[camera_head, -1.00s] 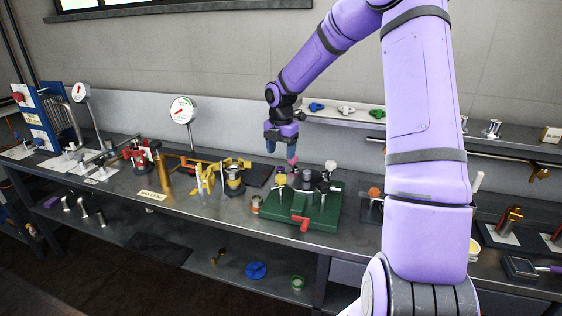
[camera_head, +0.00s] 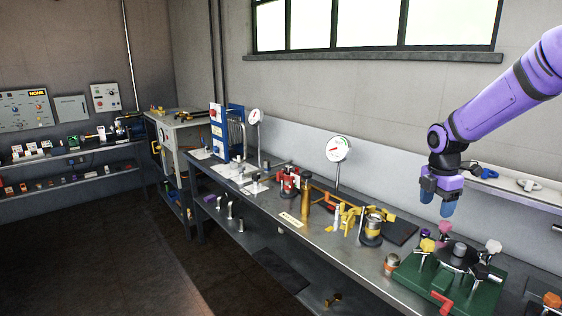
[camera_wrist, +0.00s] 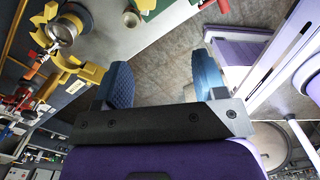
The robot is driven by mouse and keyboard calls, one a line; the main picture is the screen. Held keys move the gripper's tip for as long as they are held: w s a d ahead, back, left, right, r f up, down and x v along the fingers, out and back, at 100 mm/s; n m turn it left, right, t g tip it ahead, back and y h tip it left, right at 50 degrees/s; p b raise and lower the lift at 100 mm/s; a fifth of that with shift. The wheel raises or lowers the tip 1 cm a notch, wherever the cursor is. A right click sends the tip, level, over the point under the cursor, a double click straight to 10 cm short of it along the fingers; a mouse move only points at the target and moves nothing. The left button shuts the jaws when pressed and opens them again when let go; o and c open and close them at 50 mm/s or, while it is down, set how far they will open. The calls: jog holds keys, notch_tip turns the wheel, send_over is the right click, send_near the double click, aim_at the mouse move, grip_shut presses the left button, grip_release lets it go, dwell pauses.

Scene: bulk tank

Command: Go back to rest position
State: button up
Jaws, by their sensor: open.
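My gripper (camera_head: 437,206) is at the right of the head view, at the end of my purple arm. It hangs fingers down above the back of the workbench (camera_head: 345,252), near the green fixture (camera_head: 412,275) with several knobs. In the wrist view my gripper (camera_wrist: 160,85) shows its two blue fingers wide apart with nothing between them. It touches nothing that I can see. The rest of my arm leaves the head view at the right edge.
A dial gauge (camera_head: 338,149) stands on the bench, with a brass cylinder (camera_head: 306,199) and yellow clamp parts (camera_head: 346,217) near it. A grey cabinet (camera_head: 184,141) and wall shelves (camera_head: 70,158) are at the left. The dark floor (camera_head: 110,240) at the left front is clear.

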jog(key=s+a+r+m+t+h, duration=0.1)
jog(key=s+a+r+m, duration=0.4)
jog(key=s+r, duration=0.25)
jog(key=s+a+r+m+t+h, duration=0.1)
jog(key=s+a+r+m, duration=0.4)
jog(key=s, duration=0.3)
jog(key=s+a+r+m+t+y, duration=0.1)
jog(key=s+m, duration=0.4)
jog(key=s, duration=0.3)
jog(key=s+a+r+m+t+y, duration=0.1)
jog(key=s+r+m+t, duration=0.1)
jog(key=s+m, duration=0.3)
jog(key=s, duration=0.3)
jog(key=shift+s+a+r+y, duration=0.2)
jog(key=shift+a+r+y, duration=0.05)
jog(key=shift+a+y, duration=0.15)
